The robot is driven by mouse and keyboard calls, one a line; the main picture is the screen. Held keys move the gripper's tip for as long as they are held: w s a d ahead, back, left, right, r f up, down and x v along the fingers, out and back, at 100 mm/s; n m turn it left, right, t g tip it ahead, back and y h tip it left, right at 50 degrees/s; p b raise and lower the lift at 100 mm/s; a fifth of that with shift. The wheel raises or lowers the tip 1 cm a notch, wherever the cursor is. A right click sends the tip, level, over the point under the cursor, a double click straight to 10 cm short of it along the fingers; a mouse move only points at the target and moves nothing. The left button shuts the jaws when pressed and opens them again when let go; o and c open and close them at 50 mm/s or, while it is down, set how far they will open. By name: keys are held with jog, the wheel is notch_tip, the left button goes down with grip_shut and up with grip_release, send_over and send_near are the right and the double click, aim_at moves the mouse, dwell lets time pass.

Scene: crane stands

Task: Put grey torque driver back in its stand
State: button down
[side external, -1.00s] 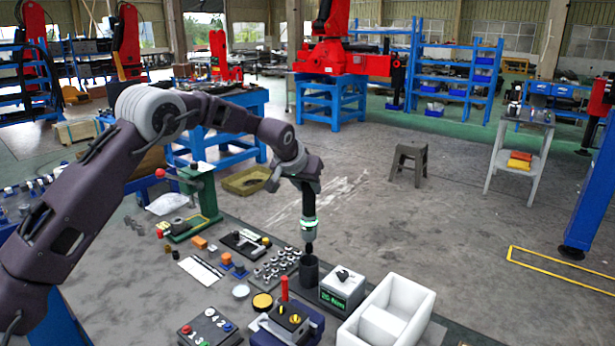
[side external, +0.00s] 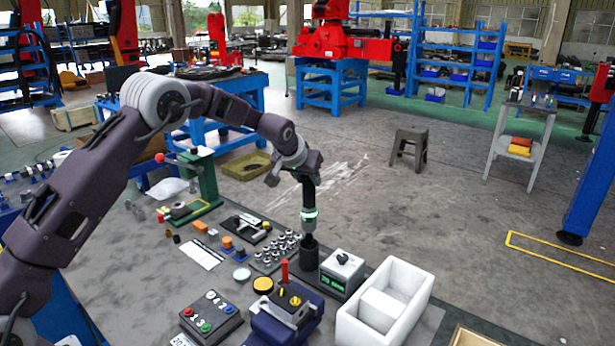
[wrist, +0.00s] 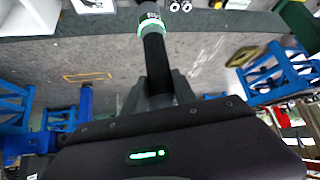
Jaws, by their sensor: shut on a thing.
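The torque driver (side external: 309,215) is dark, with a pale collar and a glowing green ring. It hangs close to upright below my gripper (side external: 309,181), which is shut on its upper part. The stand (side external: 306,257) is a dark upright cup on the bench, directly under the driver. The driver's dark lower end is at the cup's mouth; I cannot tell how far inside it is. In the wrist view the fingers (wrist: 158,88) close around the driver's dark shaft (wrist: 155,58), and its green ring shows beyond; the stand is not visible there.
A grey box with a green display (side external: 342,274) stands close right of the stand, and a white bin (side external: 418,309) is beyond it. A rack of metal pieces (side external: 273,256) is close on the left. A red-handled fixture (side external: 284,277) stands in front.

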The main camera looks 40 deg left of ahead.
aim_at(307, 205)
jog(key=shift+f, duration=4.3)
jog(key=c, duration=0.9)
grip_release()
jog(key=shift+f, duration=0.15)
jog(key=shift+s+d+r, duration=0.1)
jog(key=shift+s+r, duration=0.1)
jog(key=shift+r, duration=0.1)
jog(key=shift+v, duration=2.2)
